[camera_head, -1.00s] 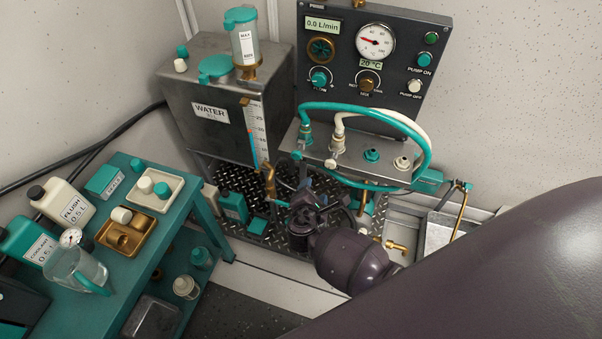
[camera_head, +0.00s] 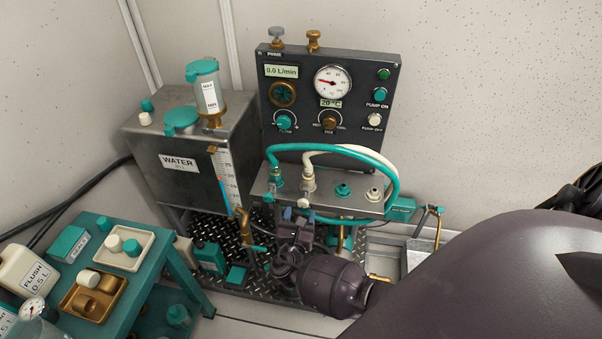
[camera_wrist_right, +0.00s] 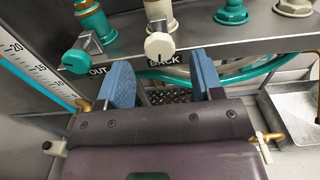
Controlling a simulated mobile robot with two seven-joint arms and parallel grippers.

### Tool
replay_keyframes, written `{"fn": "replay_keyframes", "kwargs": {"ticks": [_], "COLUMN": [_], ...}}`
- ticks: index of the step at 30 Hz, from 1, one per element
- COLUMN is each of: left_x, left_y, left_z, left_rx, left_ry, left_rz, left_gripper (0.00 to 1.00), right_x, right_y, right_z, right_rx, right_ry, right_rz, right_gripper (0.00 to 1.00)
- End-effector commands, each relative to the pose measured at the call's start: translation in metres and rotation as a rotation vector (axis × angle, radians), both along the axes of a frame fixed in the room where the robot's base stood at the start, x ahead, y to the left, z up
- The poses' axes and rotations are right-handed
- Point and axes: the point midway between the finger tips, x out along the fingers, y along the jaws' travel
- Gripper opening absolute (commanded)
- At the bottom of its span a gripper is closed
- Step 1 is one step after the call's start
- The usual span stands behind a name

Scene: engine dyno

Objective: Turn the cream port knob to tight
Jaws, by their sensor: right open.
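The cream port knob (camera_wrist_right: 159,46) is a round knob with a dark line on its face pointing down. It sits on the cream hose fitting (camera_wrist_right: 158,12), above the BACK label. It also shows small in the head view (camera_head: 303,202). My right gripper (camera_head: 297,215) is just below the knob there. In the wrist view the blue fingers of this gripper (camera_wrist_right: 163,82) are spread with nothing between them, and the knob is above and beyond the gap, apart from them. A teal knob (camera_wrist_right: 75,62) is to the left at the OUT label. My left gripper is not in view.
The metal port shelf (camera_head: 325,201) carries teal and cream hoses (camera_head: 396,180) looping to the right. The water tank (camera_head: 160,135) with its level scale stands left. A control panel (camera_head: 362,100) rises behind. A teal cart (camera_head: 165,255) with bottles and trays is at lower left.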

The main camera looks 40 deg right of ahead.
Motion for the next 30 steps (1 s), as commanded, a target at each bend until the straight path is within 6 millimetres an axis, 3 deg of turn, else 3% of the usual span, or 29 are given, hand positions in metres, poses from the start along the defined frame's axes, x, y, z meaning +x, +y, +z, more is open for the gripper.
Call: {"fn": "replay_keyframes", "kwargs": {"ticks": [9, 20, 30], "left_x": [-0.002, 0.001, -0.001], "left_y": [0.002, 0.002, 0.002], "left_z": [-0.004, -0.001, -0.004], "left_rx": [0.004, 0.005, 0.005], "left_ry": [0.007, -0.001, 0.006], "left_rz": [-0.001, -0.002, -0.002], "left_gripper": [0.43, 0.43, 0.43], "right_x": [0.021, 0.024, 0.024], "right_y": [-0.026, -0.028, -0.028], "right_z": [-0.001, 0.000, 0.000], "right_rx": [-0.001, 0.002, 0.001], "right_ry": [0.001, -0.001, 0.000], "right_rz": [-0.001, 0.000, 0.000], "right_gripper": [0.61, 0.61, 0.12]}}
